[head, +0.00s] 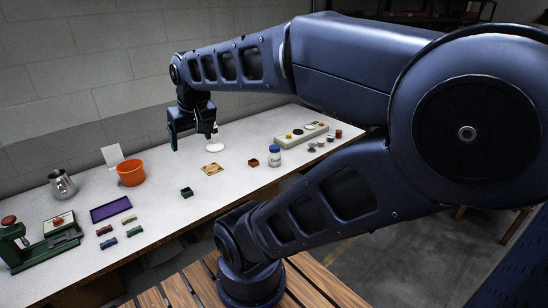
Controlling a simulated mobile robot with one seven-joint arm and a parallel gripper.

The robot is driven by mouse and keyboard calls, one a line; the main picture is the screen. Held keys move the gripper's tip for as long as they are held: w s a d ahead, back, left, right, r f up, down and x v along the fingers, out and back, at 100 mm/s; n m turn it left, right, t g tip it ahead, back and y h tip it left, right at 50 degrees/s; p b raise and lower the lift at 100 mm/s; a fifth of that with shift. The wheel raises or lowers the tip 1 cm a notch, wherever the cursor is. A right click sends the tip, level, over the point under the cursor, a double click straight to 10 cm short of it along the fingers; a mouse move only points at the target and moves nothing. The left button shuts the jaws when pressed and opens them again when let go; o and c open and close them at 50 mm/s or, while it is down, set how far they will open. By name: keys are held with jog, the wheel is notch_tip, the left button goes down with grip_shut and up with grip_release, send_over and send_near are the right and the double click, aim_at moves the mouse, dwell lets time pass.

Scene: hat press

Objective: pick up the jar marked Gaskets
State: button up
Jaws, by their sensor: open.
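A small white jar with a blue lid (275,156) stands upright near the front edge of the white table, right of the middle. Its label is too small to read, so I cannot tell whether it is marked Gaskets. Several smaller pots, among them a red one (338,134), stand in a row farther right, also without readable marks. My gripper (190,146) is open and empty, pointing down above the back of the table. It is well to the left of the blue-lidded jar and apart from it.
A small red box (253,162), a tan card (212,169) and a green box (187,192) lie left of the jar. A beige panel (302,133) is behind it. An orange bucket (130,174), metal pitcher (62,185), purple tray (110,208) and green press (48,244) stand left.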

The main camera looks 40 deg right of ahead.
jog(key=shift+w, duration=0.1)
jog(key=shift+c, duration=0.2)
jog(key=w+d+f+m, duration=0.2)
jog(key=w+d+m, duration=0.1)
jog(key=w+d, duration=0.6)
jog(key=m+g+h, duration=0.2)
jog(key=m+h, duration=0.1)
jog(key=m, duration=0.4)
send_over(274, 154)
jog(key=s+a, duration=0.1)
notch_tip(274, 154, down, 21)
jog(key=shift+w+x, duration=0.2)
jog(key=shift+x, duration=4.9)
jog(key=shift+r, duration=0.1)
